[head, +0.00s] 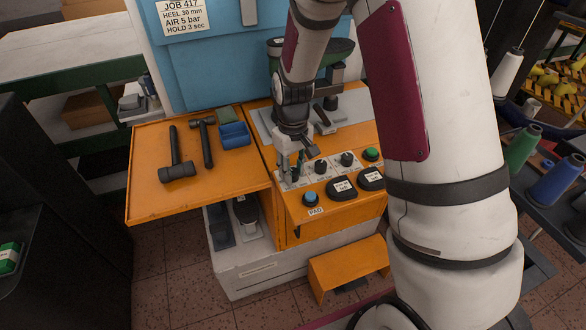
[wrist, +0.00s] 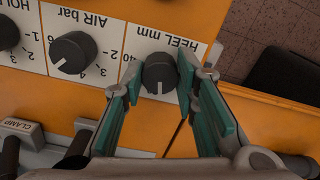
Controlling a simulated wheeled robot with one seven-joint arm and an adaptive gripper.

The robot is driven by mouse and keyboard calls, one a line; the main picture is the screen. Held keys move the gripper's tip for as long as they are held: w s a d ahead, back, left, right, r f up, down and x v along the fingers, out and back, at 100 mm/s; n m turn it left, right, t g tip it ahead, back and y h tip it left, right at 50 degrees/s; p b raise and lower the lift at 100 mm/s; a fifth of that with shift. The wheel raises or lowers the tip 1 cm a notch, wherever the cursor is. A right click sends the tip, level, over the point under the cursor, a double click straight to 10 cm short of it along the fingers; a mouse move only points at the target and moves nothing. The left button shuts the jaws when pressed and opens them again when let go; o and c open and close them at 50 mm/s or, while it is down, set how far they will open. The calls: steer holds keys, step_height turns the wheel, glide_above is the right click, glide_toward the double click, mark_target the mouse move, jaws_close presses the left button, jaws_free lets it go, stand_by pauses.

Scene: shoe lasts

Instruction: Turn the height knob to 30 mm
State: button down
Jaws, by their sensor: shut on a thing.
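The height knob, a dark round knob (wrist: 160,74) under the upside-down label HEEL mm, shows in the wrist view. Its white pointer line points toward the bottom of that picture. A 40 mark shows to its left; the other marks of its scale are hidden by my fingers. My gripper (wrist: 158,84) has its green-padded fingers on either side of the knob and is shut on it. In the head view my gripper (head: 289,170) is down at the left end of the knob row, and it largely hides the height knob there.
The AIR bar knob (wrist: 73,53) and HOLD knob (wrist: 6,32) sit beside it. A job card (head: 183,17) reads HEEL 30 mm. Hammers (head: 176,158) lie on the orange side shelf (head: 150,205).

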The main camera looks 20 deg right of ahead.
mark_target(293, 171)
steer(key=shift+m, duration=1.3)
steer(key=c, duration=1.3)
jaws_free()
step_height(293, 171, up, 12)
